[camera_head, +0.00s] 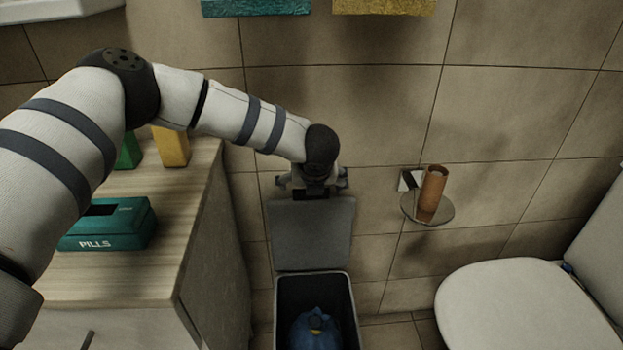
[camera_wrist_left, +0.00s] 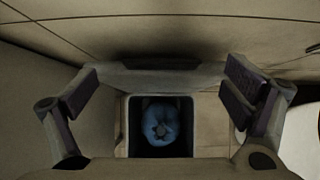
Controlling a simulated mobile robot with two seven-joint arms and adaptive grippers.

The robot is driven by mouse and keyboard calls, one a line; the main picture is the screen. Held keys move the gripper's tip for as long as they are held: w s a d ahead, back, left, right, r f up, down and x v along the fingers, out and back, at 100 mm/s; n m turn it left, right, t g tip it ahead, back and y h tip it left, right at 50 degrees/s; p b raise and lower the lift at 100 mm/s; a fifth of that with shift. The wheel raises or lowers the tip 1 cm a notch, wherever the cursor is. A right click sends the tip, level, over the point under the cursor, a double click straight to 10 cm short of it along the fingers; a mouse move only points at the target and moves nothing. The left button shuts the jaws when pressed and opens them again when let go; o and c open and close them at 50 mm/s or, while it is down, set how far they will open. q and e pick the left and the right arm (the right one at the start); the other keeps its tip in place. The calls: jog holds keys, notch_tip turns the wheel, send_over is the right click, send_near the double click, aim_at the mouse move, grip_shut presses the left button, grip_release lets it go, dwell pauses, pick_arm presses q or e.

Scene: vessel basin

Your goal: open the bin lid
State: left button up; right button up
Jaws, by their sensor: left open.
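The bin (camera_head: 351,312) stands on the floor between the cabinet and the toilet, with a blue tied bag (camera_head: 315,330) inside. Its grey lid (camera_head: 312,235) stands raised at the back, close to the wall, so the bin's mouth is uncovered. My left gripper (camera_head: 313,186) is at the lid's top edge, its fingers spread wide. In the left wrist view the open fingers (camera_wrist_left: 160,103) are on either side of the bin mouth (camera_wrist_left: 126,125), with the blue bag (camera_wrist_left: 160,125) visible below. Whether the gripper touches the lid is unclear. My right gripper does not show.
A wooden-topped cabinet (camera_head: 190,215) stands left of the bin, bearing a green PILLS box (camera_head: 120,240). The toilet (camera_head: 515,305) stands at the right.

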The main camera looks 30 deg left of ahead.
pick_arm(q)
jog(key=v, duration=0.8)
jog(key=s+d+f+m+g+h+p, duration=0.15)
jog(key=s+d+f+m, duration=0.25)
jog(key=s+f+m, duration=0.8)
jog(key=s+d+f+m+g+h+p, duration=0.15)
jog(key=s+d+f+m, duration=0.25)
jog(key=s+f+m, duration=0.65)
jog(key=s+a+r+m+g, duration=0.1)
jog(key=s+m+g, duration=0.2)
jog(key=s+m, duration=0.7)
jog(key=s+a+r+m+g+h, duration=0.1)
jog(key=s+m+g, duration=0.1)
jog(key=s+m, duration=0.8)
jog(key=s, duration=0.5)
jog(key=shift+s+a+r+g, duration=0.2)
jog(key=shift+s+a+g, duration=0.15)
jog(key=shift+a+g, duration=0.05)
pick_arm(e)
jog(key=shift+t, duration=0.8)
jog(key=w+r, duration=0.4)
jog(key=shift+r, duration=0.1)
